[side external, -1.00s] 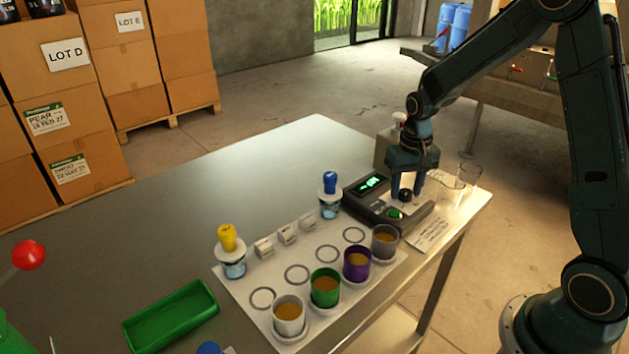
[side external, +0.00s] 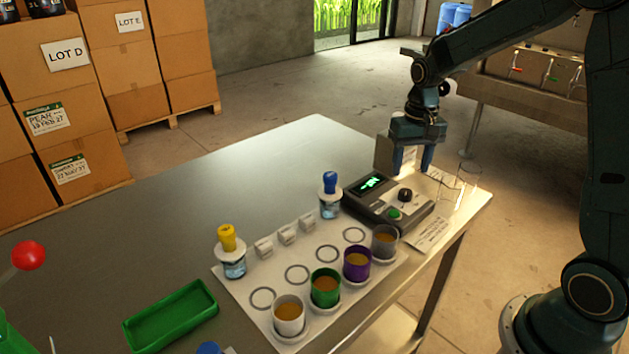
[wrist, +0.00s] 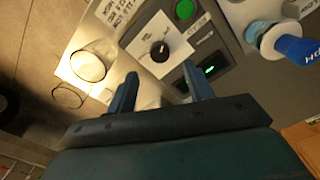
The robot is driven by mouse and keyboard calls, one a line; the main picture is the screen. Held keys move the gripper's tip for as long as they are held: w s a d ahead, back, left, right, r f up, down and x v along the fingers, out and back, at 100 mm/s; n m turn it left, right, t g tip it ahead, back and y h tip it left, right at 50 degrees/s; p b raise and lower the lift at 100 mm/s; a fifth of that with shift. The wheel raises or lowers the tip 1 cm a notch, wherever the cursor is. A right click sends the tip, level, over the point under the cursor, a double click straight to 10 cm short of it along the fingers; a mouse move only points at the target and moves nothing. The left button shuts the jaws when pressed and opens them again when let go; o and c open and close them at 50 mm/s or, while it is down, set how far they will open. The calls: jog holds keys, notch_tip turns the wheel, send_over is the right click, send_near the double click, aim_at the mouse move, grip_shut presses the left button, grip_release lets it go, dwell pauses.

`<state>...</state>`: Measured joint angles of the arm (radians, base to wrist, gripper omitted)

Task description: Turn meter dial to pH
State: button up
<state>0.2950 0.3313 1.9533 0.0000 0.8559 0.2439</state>
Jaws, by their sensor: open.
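The meter (side external: 375,211) is a dark grey box on the steel table with a lit green display (side external: 371,183) and a green button (side external: 394,213). Its black dial (side external: 405,194) stands uncovered; the wrist view also shows the dial (wrist: 160,51) with a pale pointer mark on a white label face. The label's small words are too blurred to read, and I cannot read the display for sure. My gripper (side external: 411,167) is open and empty, above and behind the dial, apart from it. In the wrist view its two fingers (wrist: 159,92) lie below the dial.
Clear glasses (side external: 462,185) stand right of the meter, close to my gripper. A blue-topped bottle (side external: 330,196) is at its left. Several cups, including a purple one (side external: 357,263), stand in front on a white mat. The table's left middle is clear.

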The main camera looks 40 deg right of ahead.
notch_tip(320, 180, up, 7)
jog(key=shift+r, duration=0.15)
dwell(0.5)
jog(key=s+a+r+n+t, duration=0.2)
jog(key=s+a, duration=0.4)
jog(key=s, duration=0.4)
jog(key=s+a+r+n+t, duration=0.3)
jog(key=s+a+n, duration=0.1)
jog(key=s, duration=0.6)
jog(key=shift+s+a+r+t, duration=0.3)
jog(key=shift+s+a+r, duration=0.05)
jog(key=shift+a, duration=0.5)
